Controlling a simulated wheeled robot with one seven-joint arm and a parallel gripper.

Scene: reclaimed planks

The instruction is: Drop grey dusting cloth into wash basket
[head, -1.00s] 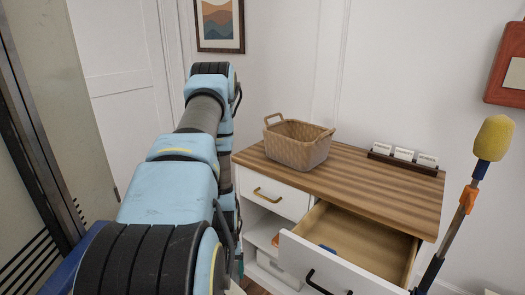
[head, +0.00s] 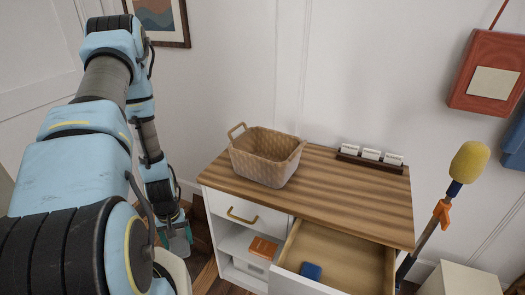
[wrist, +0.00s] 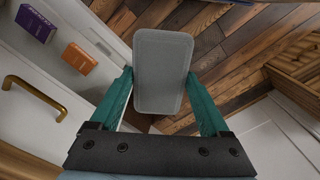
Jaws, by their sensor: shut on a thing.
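The grey dusting cloth (wrist: 163,72) shows in the wrist view as a flat, rounded grey rectangle between the teal fingers of my gripper (wrist: 160,85), which is shut on it. In the head view my gripper (head: 177,238) hangs low, left of the cabinet and below its top; the cloth is hard to make out there. The wash basket (head: 265,163), tan and woven with two handles, stands upright on the left part of the cabinet top. Its floor is mostly hidden by its front wall.
The white cabinet has a striped wooden top (head: 350,198). Its right drawer (head: 345,262) is pulled out, with a blue item (head: 311,271) inside. An orange box (head: 263,248) sits on the shelf. A card holder (head: 370,159) is at the back. A yellow-headed pole (head: 468,163) stands right.

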